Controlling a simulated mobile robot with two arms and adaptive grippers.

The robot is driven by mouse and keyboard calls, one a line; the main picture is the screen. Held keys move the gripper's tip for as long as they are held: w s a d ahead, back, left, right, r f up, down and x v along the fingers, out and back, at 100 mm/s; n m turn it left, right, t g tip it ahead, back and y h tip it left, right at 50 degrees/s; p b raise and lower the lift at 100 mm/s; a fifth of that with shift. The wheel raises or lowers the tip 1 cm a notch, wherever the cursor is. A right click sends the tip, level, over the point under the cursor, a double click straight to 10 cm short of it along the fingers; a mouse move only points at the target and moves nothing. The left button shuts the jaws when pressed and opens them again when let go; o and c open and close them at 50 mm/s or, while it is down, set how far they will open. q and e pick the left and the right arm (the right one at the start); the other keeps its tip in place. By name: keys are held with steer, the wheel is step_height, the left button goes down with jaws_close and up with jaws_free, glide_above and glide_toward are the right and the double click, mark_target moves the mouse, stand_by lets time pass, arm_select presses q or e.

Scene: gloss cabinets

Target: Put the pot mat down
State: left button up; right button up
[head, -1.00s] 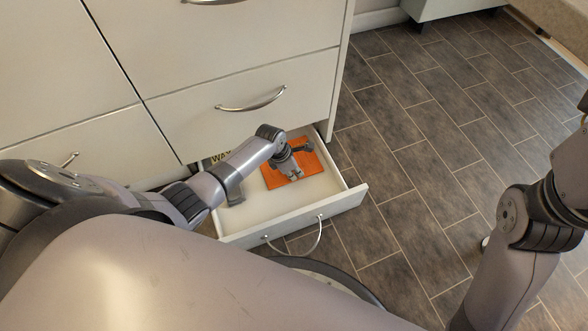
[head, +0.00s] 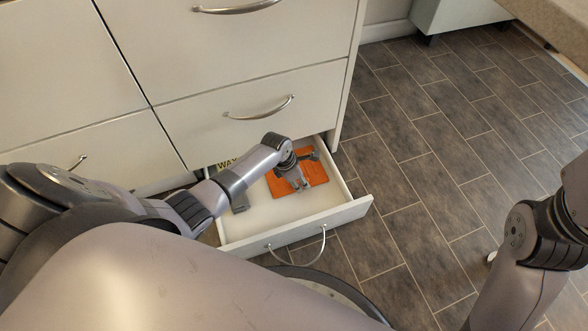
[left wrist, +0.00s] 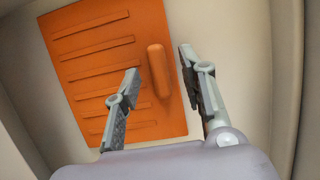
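The orange pot mat (head: 316,173) lies flat on the white floor of the open bottom drawer (head: 345,213). In the left wrist view the mat (left wrist: 95,45) shows several raised ribs and a raised grip bar (left wrist: 159,70). My left gripper (head: 301,188) is over the mat inside the drawer and hides part of it in the head view. In the left wrist view its fingers (left wrist: 158,62) are spread, one on each side of the grip bar, with gaps between them and the bar. My right gripper is out of view; only my right arm shows.
The closed drawer front (head: 240,118) above overhangs the back. The drawer's handle (head: 300,257) faces forward. Open tiled floor (head: 430,150) lies to the right.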

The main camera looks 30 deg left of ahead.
arm_select(q)
steer(key=v, duration=1.1)
steer(key=shift+r, duration=0.1)
stand_by(0.4)
